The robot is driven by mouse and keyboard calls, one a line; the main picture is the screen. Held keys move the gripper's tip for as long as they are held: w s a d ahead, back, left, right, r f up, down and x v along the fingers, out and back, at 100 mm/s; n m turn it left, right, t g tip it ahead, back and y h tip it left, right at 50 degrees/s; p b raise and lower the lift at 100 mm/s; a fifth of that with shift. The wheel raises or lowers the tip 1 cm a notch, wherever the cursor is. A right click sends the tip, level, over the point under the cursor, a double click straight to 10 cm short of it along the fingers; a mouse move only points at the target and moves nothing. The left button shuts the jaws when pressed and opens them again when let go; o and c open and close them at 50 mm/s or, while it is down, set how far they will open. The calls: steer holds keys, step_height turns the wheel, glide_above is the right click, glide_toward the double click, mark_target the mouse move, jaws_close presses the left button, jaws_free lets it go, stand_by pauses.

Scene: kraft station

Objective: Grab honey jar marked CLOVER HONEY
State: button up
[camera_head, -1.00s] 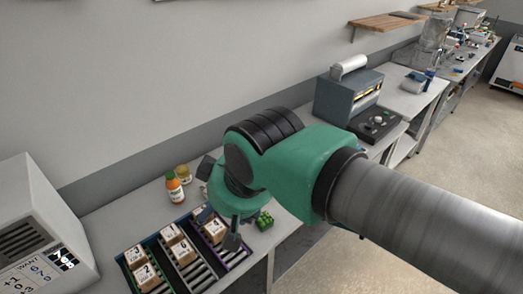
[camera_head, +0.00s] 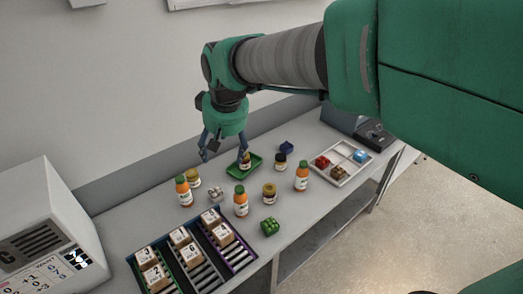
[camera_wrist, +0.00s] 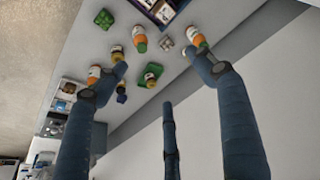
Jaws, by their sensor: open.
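Several small jars stand on the bench, and no label is readable, so I cannot tell which one is CLOVER HONEY. One gold-lidded jar (camera_head: 269,191) stands near the middle. Another yellowish jar (camera_head: 193,178) is at the left, beside an orange bottle. A dark-lidded jar (camera_head: 280,161) stands right of a green tray (camera_head: 256,161). One more jar is in that tray, partly hidden by a finger; it shows in the wrist view (camera_wrist: 152,81). My gripper (camera_head: 223,160) is open and empty, above the back of the bench near the tray. Its spread fingers also show in the wrist view (camera_wrist: 153,78).
Orange bottles with green caps stand at the left (camera_head: 184,192), middle (camera_head: 240,203) and right (camera_head: 302,177). A green block (camera_head: 270,227) lies near the front edge. Racks of numbered boxes (camera_head: 238,255) are at front left. A compartment tray (camera_head: 336,182) is at right. The wall is close behind.

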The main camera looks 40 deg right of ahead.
steer(key=w+d+f+g+p, duration=0.1)
steer(key=w+d+f+p, duration=0.15)
steer(key=w+d, duration=0.7)
steer(key=m+g+p, duration=0.3)
steer(key=p, duration=0.4)
glide_above(280, 156)
steer(key=shift+y, duration=0.4)
step_height(280, 156, down, 27)
steer(key=shift+f, duration=0.2)
steer(key=shift+f, duration=4.3)
steer(key=shift+f+p, duration=0.1)
steer(key=shift+p, duration=0.2)
